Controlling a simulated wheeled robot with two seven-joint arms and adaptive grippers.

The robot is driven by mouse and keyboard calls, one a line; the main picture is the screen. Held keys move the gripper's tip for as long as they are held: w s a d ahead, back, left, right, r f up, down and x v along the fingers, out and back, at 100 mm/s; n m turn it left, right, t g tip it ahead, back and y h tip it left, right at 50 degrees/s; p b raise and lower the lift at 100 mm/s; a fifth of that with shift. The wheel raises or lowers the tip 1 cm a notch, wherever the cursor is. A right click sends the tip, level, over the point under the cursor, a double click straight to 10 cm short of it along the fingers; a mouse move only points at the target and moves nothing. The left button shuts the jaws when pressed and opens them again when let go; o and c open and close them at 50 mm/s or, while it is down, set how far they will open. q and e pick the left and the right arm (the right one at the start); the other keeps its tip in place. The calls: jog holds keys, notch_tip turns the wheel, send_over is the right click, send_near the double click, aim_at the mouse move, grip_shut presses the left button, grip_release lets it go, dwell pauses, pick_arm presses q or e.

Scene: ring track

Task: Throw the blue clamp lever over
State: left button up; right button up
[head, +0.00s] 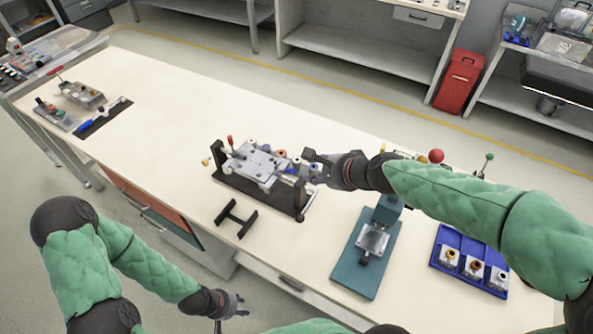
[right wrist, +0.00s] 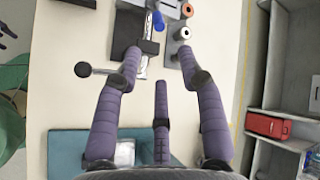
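A fixture on a black base plate (head: 232,181) stands mid-table, with a grey metal block, a red-tipped lever (head: 229,140) and several small parts. A blue handle (right wrist: 158,22) shows at the top of the right wrist view, beside a black block at the fixture's end. My right gripper (head: 312,166) is at the fixture's right end; its fingers (right wrist: 158,68) are spread, with nothing visibly held. A ball-ended lever (right wrist: 82,69) is left of the fingers. Another blue-handled lever (head: 86,126) lies at the far left. My left gripper (head: 239,304) is open and empty before the table.
A black H-shaped stand (head: 236,218) is in front of the fixture. A teal press (head: 366,258) and a blue tray (head: 452,238) with several parts are at the right. The table's left middle is clear. A red bin (head: 460,82) stands behind.

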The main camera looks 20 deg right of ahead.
aim_at(295, 170)
jog(key=b+x, duration=0.4)
jog(key=x, duration=0.6)
jog(key=shift+w+a+f, duration=0.1)
jog(key=shift+w+f, duration=0.1)
grip_shut()
